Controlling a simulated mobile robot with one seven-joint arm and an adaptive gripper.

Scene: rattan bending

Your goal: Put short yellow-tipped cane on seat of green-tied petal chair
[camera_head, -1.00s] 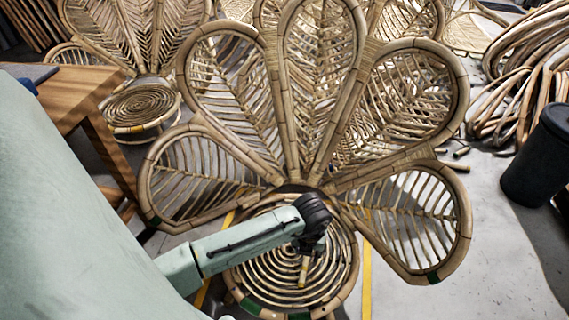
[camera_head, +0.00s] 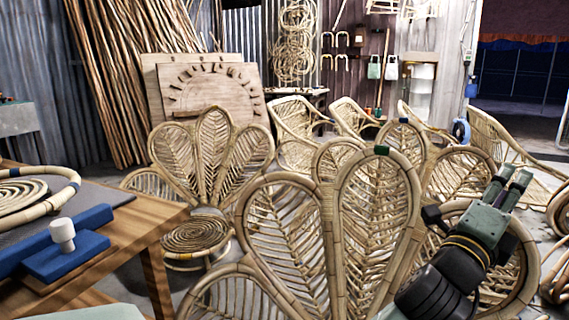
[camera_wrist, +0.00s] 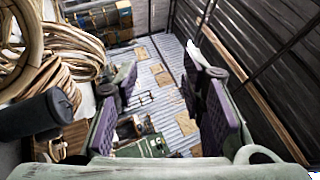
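The green-tied petal chair (camera_head: 375,205) stands close in front of me in the head view, with a green band at the top of one petal. Its seat is out of view below the frame. The short yellow-tipped cane is not visible in either current view. My gripper (camera_head: 508,182) is raised at the right of the head view, pointing up, in front of the chair's right side. In the wrist view my gripper (camera_wrist: 165,112) has its two purple-padded fingers wide apart with nothing between them.
A wooden table (camera_head: 140,232) with a blue block (camera_head: 65,258) and a rattan ring stands at the left. Another petal chair (camera_head: 195,232) stands behind it. Several rattan chairs fill the back. The wrist view shows a dark cylinder (camera_wrist: 35,115) and coiled cane (camera_wrist: 60,75) at left.

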